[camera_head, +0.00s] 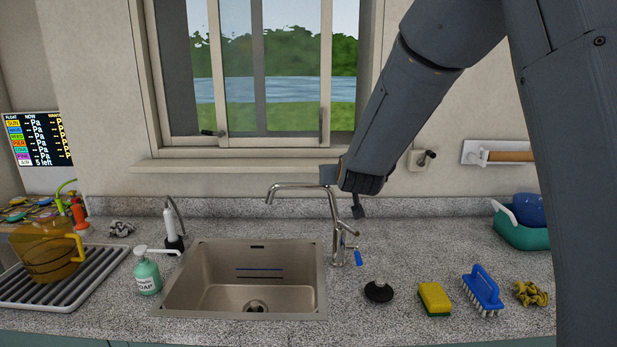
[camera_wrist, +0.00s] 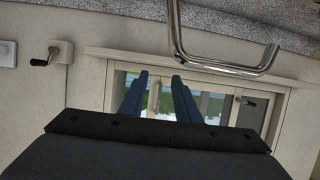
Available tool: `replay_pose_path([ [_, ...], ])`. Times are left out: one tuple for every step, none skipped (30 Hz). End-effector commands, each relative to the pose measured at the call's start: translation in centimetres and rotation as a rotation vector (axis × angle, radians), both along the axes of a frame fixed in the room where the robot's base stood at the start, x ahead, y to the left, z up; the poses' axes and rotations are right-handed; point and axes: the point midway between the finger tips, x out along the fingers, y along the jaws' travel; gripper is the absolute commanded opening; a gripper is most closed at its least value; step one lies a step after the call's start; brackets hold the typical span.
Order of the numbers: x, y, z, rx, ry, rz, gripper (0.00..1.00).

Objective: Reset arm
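My arm reaches in from the upper right of the head view, and my gripper (camera_head: 345,190) is beside the upper part of the faucet (camera_head: 333,215). In the wrist view, the two dark blue fingers of my gripper (camera_wrist: 158,85) are apart with an empty gap between them. The window shows through that gap. The faucet's chrome spout (camera_wrist: 225,66) passes near the fingers in the wrist view, and I see no grip on it.
A sink (camera_head: 190,300) sits in the granite counter. Left are a soap bottle (camera_head: 147,275), an amber pitcher (camera_head: 45,255) and a drying rack (camera_head: 70,290). Right are a black stopper (camera_head: 378,291), a sponge (camera_head: 434,298), a blue brush (camera_head: 482,290) and a teal tub (camera_head: 520,232). A window (camera_head: 262,70) is behind.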

Motion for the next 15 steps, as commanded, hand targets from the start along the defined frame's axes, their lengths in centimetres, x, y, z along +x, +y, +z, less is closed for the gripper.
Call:
replay_pose_path([
  [-1.2, -0.7, -0.8, -0.001, 0.043, 0.001, 0.3],
  [-2.0, -1.1, -1.4, -0.003, 0.073, 0.003, 0.3],
  [-3.1, -1.6, -2.3, -0.004, 0.115, 0.005, 0.3],
  [-4.2, -2.0, -3.0, -0.004, 0.15, 0.006, 0.3],
  [-5.3, -2.5, -3.8, -0.005, 0.189, 0.008, 0.3],
  [-7.0, -3.2, -4.8, -0.007, 0.245, 0.007, 0.3],
  [-8.5, -3.8, -5.7, -0.008, 0.291, 0.008, 0.3],
  [-10.2, -4.3, -6.6, -0.009, 0.341, 0.009, 0.3],
  [-12.6, -5.2, -7.9, -0.01, 0.41, 0.005, 0.3],
  [-14.4, -5.7, -8.7, -0.012, 0.459, 0.004, 0.3],
  [-16.2, -6.3, -9.6, -0.013, 0.509, 0.002, 0.3],
  [-18.5, -6.9, -10.6, -0.014, 0.571, -0.002, 0.3],
  [-20.2, -7.4, -11.2, -0.015, 0.614, -0.005, 0.3],
  [-21.8, -7.9, -11.8, -0.018, 0.657, -0.01, 0.3],
  [-23.9, -8.5, -12.5, -0.02, 0.709, -0.018, 0.3],
])
